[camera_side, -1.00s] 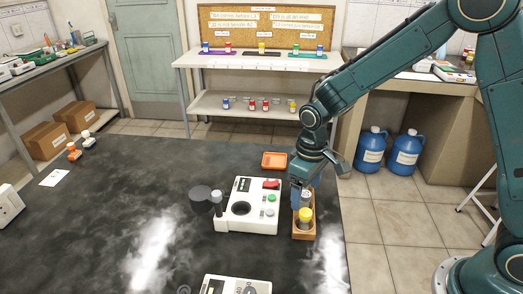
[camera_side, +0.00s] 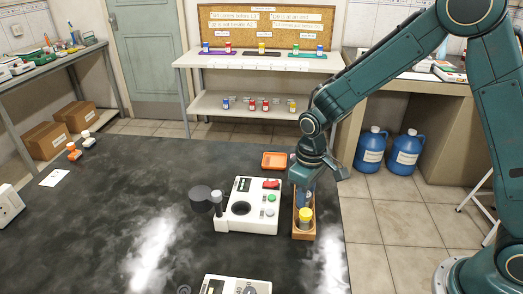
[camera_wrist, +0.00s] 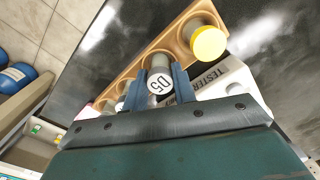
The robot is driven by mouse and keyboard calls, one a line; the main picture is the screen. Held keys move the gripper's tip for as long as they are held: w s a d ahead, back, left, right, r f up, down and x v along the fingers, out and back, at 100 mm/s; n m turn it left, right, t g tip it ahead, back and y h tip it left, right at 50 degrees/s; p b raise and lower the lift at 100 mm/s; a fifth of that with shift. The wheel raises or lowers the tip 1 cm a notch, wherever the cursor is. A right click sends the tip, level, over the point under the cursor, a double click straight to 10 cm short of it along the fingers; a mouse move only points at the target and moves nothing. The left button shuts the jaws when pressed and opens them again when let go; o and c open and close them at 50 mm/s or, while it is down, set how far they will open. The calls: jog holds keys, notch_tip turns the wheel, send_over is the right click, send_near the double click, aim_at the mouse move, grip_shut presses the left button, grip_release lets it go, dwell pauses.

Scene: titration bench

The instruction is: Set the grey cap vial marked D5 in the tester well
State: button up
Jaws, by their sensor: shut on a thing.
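The vial marked D5 (camera_wrist: 159,82) has a white label on its grey cap and sits in the wooden rack (camera_side: 304,234) in the wrist view. My gripper (camera_wrist: 160,84) is shut on it, with a blue finger on each side of the cap. In the side view my gripper (camera_side: 304,200) hangs over the rack, and the D5 vial is mostly hidden there. The white tester (camera_side: 262,224) stands left of the rack. Its round dark well (camera_side: 240,208) is empty and uncovered. In the wrist view the tester (camera_wrist: 222,78) lies right of the vial.
A yellow-capped vial (camera_side: 305,214) stands in the rack's near end, close to my gripper. A dark round lid (camera_side: 202,196) stands out left of the tester. An orange tray (camera_side: 274,160) lies behind.

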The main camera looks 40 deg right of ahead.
jog(key=shift+r, duration=3.75)
jog(key=shift+w+a, duration=0.1)
jog(key=shift+w+a, duration=0.35)
jog(key=shift+a, duration=0.05)
jog(key=w+a+n, duration=0.1)
jog(key=w+a, duration=0.2)
jog(key=a, duration=0.3)
jog(key=w+a+r+n, duration=0.1)
jog(key=w+a, duration=0.2)
jog(key=a, duration=0.4)
jog(key=shift+w+r+n, duration=0.25)
jog(key=shift+w+n, duration=0.05)
jog(key=shift+n, duration=0.1)
jog(key=shift+f, duration=0.15)
jog(key=shift+f, duration=1.95)
